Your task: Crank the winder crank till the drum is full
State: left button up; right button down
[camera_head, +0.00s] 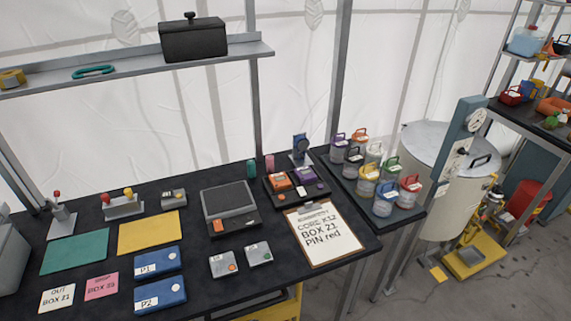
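No part is clearly recognizable as the winder crank. A small upright device with a dark blue round part (300,147) stands at the back right of the black bench; it may be the winder, but its handle is too small to tell. A yellow machine (474,254) stands on the floor at the right, with small parts partly hidden behind the pale tank. How full any winder drum is cannot be seen. Neither of my grippers is in view.
The bench (340,262) holds a clipboard (324,234), blue boxes (160,295), a green mat (75,251), a yellow mat (150,232) and lever devices (62,216). Lidded jars (367,180) fill the side table. A large pale tank (448,200) stands right. Grey floor shows beyond.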

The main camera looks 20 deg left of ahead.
aim_at(303, 145)
jog(key=i+l+u, duration=0.2)
jog(key=u, duration=0.2)
jog(key=i+l+u, duration=0.15)
jog(key=l+u, duration=0.25)
jog(key=i+l, duration=0.1)
jog(key=l, duration=0.35)
jog(key=i+l+u, duration=0.1)
jog(key=l, duration=0.3)
jog(key=i+l+u, duration=0.1)
jog(key=l, duration=0.35)
jog(key=i+l, duration=0.15)
jog(key=l, duration=0.3)
jog(key=i+l+u, duration=0.1)
jog(key=l, duration=0.35)
